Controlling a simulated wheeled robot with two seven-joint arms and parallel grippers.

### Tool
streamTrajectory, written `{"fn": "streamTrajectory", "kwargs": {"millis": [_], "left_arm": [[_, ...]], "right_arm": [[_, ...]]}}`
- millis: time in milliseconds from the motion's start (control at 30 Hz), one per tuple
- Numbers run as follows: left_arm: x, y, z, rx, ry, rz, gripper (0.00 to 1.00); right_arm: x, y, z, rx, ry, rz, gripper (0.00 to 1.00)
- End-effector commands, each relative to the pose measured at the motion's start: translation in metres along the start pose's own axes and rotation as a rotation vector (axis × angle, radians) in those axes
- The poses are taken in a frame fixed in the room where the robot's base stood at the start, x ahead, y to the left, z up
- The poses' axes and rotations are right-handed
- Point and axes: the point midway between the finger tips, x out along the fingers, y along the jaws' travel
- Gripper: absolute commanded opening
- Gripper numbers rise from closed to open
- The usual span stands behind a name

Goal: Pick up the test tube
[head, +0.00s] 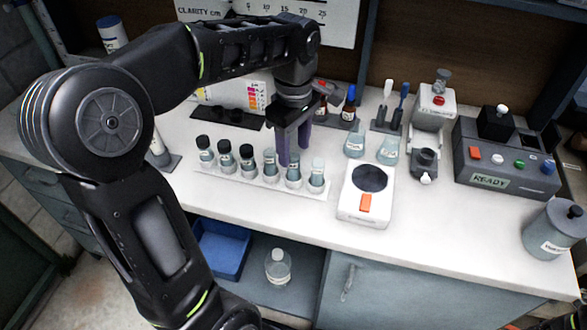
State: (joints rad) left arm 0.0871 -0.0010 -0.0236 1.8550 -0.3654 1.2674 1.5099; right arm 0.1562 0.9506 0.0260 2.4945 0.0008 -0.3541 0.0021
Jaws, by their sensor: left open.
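A white rack (240,179) holds a row of small labelled glass tubes along the front of the bench. Several at its left have black caps, such as this capped tube (225,155). Toward its right are paler tubes without black caps: one (269,164), a middle one (293,172) and an end one (317,174). I cannot tell which is the task's test tube. My left gripper (293,160) points down with its purple fingers apart, over or just behind the middle pale tube. I see nothing held, and contact is unclear. My right gripper is out of view.
A white stirrer-like device (364,207) with a dark round plate stands right of the rack. Two beakers, one here (388,151), stand behind it. A grey "READY" box (505,168) and a grey canister (553,232) are farther right. The front bench strip is clear.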

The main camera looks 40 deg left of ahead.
Motion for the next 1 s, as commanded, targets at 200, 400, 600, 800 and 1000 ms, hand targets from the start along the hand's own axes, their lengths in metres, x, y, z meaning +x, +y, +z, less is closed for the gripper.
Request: {"fn": "streamTrajectory", "kwargs": {"millis": [200,400,600,800,1000], "left_arm": [[0.031,-0.003,-0.001,-0.001,0.000,-0.003,0.50],[0.043,-0.002,-0.001,-0.001,-0.001,0.000,0.50],[0.043,-0.002,-0.001,-0.001,0.000,0.000,0.50],[0.043,-0.002,-0.001,-0.001,0.000,0.000,0.50],[0.043,-0.002,-0.001,-0.001,0.000,0.000,0.45]], "right_arm": [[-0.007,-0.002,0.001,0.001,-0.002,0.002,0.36],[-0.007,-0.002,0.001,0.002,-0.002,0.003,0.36],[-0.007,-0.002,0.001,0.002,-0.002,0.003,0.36],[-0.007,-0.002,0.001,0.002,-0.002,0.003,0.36],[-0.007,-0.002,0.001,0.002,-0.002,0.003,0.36]]}}
